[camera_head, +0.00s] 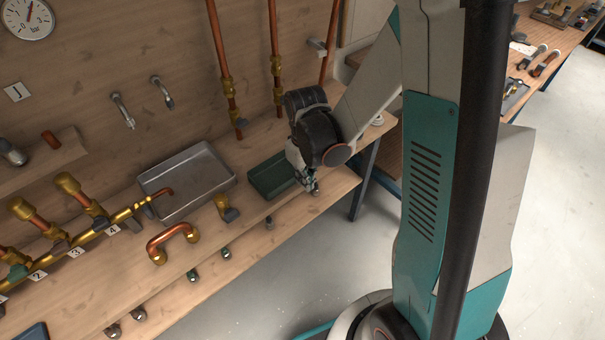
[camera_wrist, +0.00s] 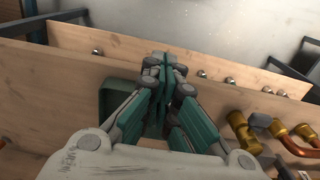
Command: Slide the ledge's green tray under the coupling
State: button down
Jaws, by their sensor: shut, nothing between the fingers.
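The green tray (camera_head: 263,187) is a shallow rectangular tray lying on the wooden ledge (camera_head: 330,187), right of a larger grey tray. My gripper (camera_head: 314,188) is at the right, front side of the green tray, low near the ledge's front edge. In the wrist view my gripper (camera_wrist: 165,66) has its fingers together with nothing between them. The green tray (camera_wrist: 112,97) shows there behind the fingers, which hide part of it; contact cannot be told. Brass couplings sit on the upright copper pipes behind, one on the left pipe (camera_head: 228,88) and one on the middle pipe (camera_head: 277,68).
The grey tray (camera_head: 160,181) lies left of the green tray. A brass fitting (camera_head: 223,204) and a copper U-bend (camera_head: 170,240) stand near the front edge. Several small metal knobs line the front. A brass manifold (camera_head: 95,236) runs at the left.

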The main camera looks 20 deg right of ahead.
jog(key=w+f+b, duration=0.1)
jog(key=f, duration=0.1)
jog(key=f+b, duration=0.1)
jog(key=f, duration=0.2)
jog(key=w+a+f+b, duration=0.1)
jog(key=f, duration=0.2)
jog(key=shift+w, duration=0.35)
jog(key=shift+w+a+r, duration=0.1)
jog(key=shift+w+a, duration=0.05)
jog(key=shift+w, duration=0.45)
jog(key=w+a, duration=0.1)
jog(key=w, duration=0.4)
jog(key=w+a, duration=0.2)
jog(key=w, duration=0.3)
jog(key=w+a+b, duration=0.1)
jog(key=w+a, duration=0.1)
jog(key=w, duration=0.4)
jog(key=shift+a, duration=0.1)
